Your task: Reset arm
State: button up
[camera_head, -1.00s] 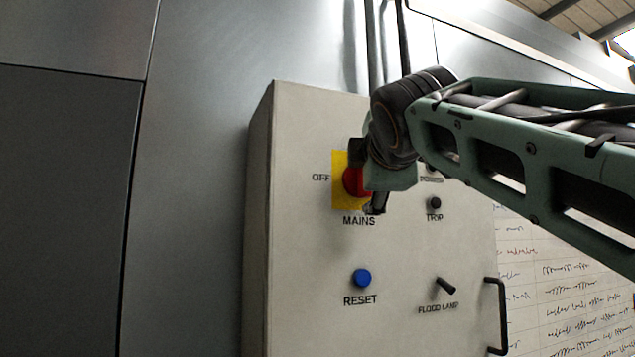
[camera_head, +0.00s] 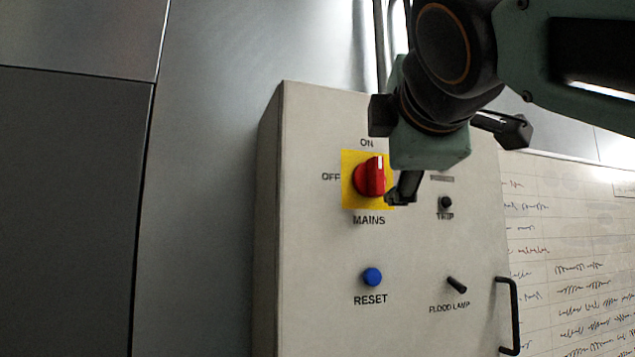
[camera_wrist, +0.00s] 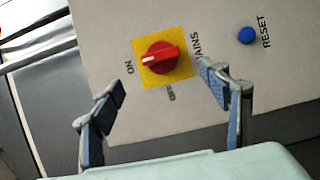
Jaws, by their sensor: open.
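The red mains knob (camera_head: 371,176) sits on a yellow plate on the grey control panel (camera_head: 310,235). Its white mark points up toward ON, and the wrist view also shows the knob (camera_wrist: 160,58) with its mark toward the ON label. My gripper (camera_head: 459,163) is in front of the panel, right of the knob, and one finger overlaps the yellow plate's corner in the picture. In the wrist view the fingers (camera_wrist: 164,88) are spread apart with nothing between them, and the knob shows beyond them, apart from both.
A blue RESET button (camera_head: 372,277), a TRIP knob (camera_head: 446,203) and a FLOOD LAMP switch (camera_head: 457,285) are on the panel. A black handle (camera_head: 515,315) stands out at its right edge. A written whiteboard (camera_head: 580,230) is at the right. Space left of the panel is clear.

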jog(key=shift+s, duration=0.2)
dwell(0.4)
notch_tip(320, 180, down, 31)
jog(key=d+m+g+b, duration=0.1)
jog(key=d+m+g, duration=0.1)
jog(key=m+g, duration=0.65)
jog(key=s+f+m+g, duration=0.1)
jog(key=s+f+m, duration=0.1)
jog(key=s+f, duration=0.2)
jog(key=s+f+m+g+y+p, duration=0.1)
jog(key=s+f+m, duration=0.2)
jog(key=f, duration=0.8)
jog(key=s+a+f+m+g, duration=0.1)
jog(key=s+f+m+g, duration=0.1)
jog(key=f, duration=0.6)
jog(key=s+m, duration=0.1)
jog(key=s, duration=0.1)
jog(key=shift+s+f+y, duration=0.25)
jog(key=shift+s+y, duration=0.05)
jog(key=shift+s, duration=0.1)
jog(key=shift+m, duration=0.25)
